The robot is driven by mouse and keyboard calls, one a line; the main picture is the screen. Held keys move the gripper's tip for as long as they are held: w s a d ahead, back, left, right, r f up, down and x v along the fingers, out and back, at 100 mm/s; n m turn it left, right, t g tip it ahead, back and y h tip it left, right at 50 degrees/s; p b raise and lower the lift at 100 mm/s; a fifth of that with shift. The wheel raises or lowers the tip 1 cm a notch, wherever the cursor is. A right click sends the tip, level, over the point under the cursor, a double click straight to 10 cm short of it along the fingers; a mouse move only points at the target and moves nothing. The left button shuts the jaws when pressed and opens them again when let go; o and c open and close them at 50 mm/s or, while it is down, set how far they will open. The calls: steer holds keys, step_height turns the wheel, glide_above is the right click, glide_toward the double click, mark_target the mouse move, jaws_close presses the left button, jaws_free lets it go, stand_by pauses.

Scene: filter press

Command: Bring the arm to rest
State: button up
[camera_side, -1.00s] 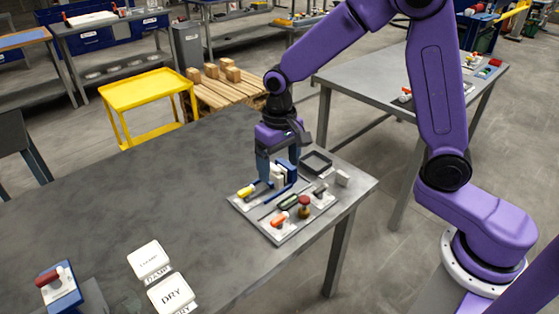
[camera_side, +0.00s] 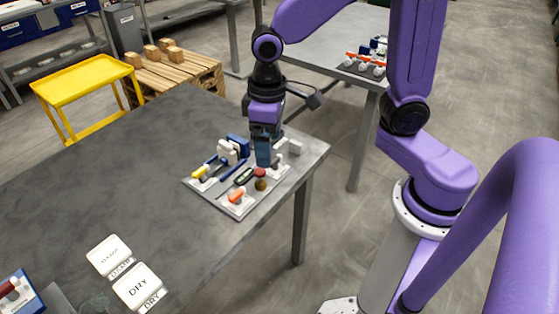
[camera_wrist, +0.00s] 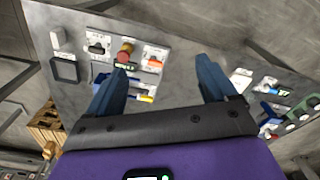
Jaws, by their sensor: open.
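My gripper (camera_side: 263,164) hangs fingers-down at the back right part of a grey control panel (camera_side: 222,205) on the table. Its two blue fingers stand apart in the wrist view (camera_wrist: 160,65), with nothing held between them. In the side view, a blue block (camera_side: 239,143) and a white piece (camera_side: 228,153) stand on the panel just left of my gripper. A red knob (camera_side: 260,173) shows in front of the fingers; it also shows in the wrist view (camera_wrist: 125,48). Whether the fingertips touch anything is hidden.
A yellow cart (camera_side: 85,85) and a pallet (camera_side: 178,78) stand behind. The table's middle is clear.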

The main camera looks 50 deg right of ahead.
steer(key=s+d+n, duration=0.3)
steer(key=s, duration=0.5)
steer(key=s+d+r+n, duration=0.1)
steer(key=s+d+n, duration=0.2)
steer(key=s, duration=0.5)
steer(key=shift+d+r+n, duration=0.25)
steer(key=shift+d+n, duration=0.1)
steer(key=shift+n, duration=0.35)
steer(key=shift+w, duration=0.1)
